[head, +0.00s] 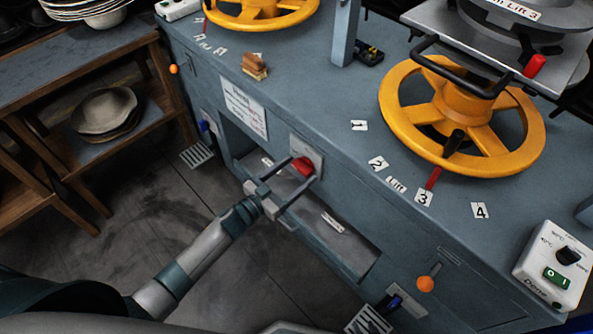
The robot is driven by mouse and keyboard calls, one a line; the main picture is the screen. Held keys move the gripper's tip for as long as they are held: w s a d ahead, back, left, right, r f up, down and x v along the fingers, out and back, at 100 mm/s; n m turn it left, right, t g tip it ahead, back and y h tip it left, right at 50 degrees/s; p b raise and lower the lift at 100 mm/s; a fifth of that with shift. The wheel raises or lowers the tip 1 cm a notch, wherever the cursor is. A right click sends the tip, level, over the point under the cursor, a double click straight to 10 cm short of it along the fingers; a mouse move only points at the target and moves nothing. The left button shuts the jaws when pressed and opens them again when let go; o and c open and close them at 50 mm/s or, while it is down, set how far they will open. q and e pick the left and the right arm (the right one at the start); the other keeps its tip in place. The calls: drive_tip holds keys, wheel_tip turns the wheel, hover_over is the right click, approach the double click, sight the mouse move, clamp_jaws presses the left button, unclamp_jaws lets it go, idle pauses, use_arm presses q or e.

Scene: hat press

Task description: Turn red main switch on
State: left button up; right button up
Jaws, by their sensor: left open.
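The red main switch (303,167) is a red knob on a light grey plate (306,151) on the front face of the blue-grey press bench. My left gripper (296,176) is open, with its two fingers reaching up to the switch, one on either side of it. Whether the fingers touch the knob cannot be told. The switch's exact turn position is hard to read, as the fingers partly cover it. My right gripper is not in view.
The bench (310,100) carries yellow handwheels (463,115) and a white control box (553,265) at the right. An open recess (345,245) lies below the switch. A wooden shelf (75,70) with hats stands at the left. The floor between is clear.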

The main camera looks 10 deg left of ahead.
use_arm(q)
drive_tip(key=shift+w+d, duration=0.15)
drive_tip(key=shift+w, duration=0.05)
drive_tip(key=shift+c, duration=0.6)
drive_tip(key=c, duration=0.9)
drive_tip(key=shift+c, duration=0.2)
